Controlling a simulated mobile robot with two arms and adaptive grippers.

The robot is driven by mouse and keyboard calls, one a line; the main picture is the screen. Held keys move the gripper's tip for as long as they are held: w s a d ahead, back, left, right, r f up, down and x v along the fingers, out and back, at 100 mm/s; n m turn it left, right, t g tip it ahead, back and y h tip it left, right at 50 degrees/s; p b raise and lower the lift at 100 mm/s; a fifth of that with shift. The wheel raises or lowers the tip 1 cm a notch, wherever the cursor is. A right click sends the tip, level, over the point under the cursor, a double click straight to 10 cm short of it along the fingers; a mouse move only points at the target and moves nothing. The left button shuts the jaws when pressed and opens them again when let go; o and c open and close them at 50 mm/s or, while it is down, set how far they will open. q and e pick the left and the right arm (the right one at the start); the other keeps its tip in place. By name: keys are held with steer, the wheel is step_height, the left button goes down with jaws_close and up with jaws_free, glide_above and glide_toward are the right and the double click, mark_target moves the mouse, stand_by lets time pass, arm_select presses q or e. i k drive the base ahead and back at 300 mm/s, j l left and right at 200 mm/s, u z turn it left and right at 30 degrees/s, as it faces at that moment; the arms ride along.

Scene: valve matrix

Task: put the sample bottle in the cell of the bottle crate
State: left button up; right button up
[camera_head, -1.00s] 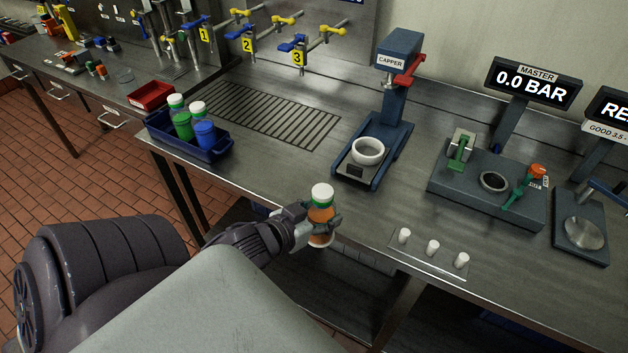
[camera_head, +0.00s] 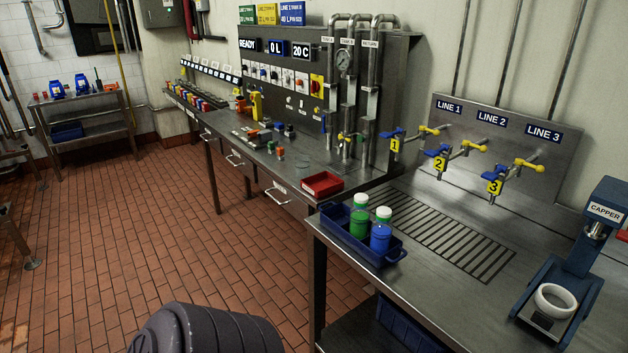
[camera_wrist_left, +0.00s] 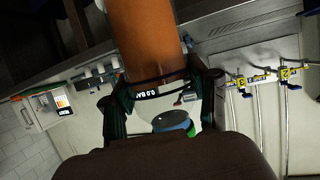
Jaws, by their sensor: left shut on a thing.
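The sample bottle (camera_wrist_left: 150,45), with orange contents, is held in my left gripper (camera_wrist_left: 160,80) in the left wrist view. The fingers are shut around it, one on each side. Neither the bottle nor this gripper shows in the head view, where only part of my arm is visible at the bottom. The dark blue bottle crate (camera_head: 352,247) stands on the near left corner of the steel bench. The inner cells are largely hidden. My right gripper is out of view.
A red tray (camera_head: 322,185) lies behind the crate on the adjoining bench. A slotted drain (camera_head: 455,235) is right of the crate, below valve taps. The blue capper (camera_head: 570,275) stands at right. The tiled floor to the left is open.

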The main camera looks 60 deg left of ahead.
mark_target(340, 224)
steer(key=k+j+u, duration=0.2)
steer(key=j, duration=0.95)
steer(key=j+u, duration=0.2)
steer(key=j, duration=1)
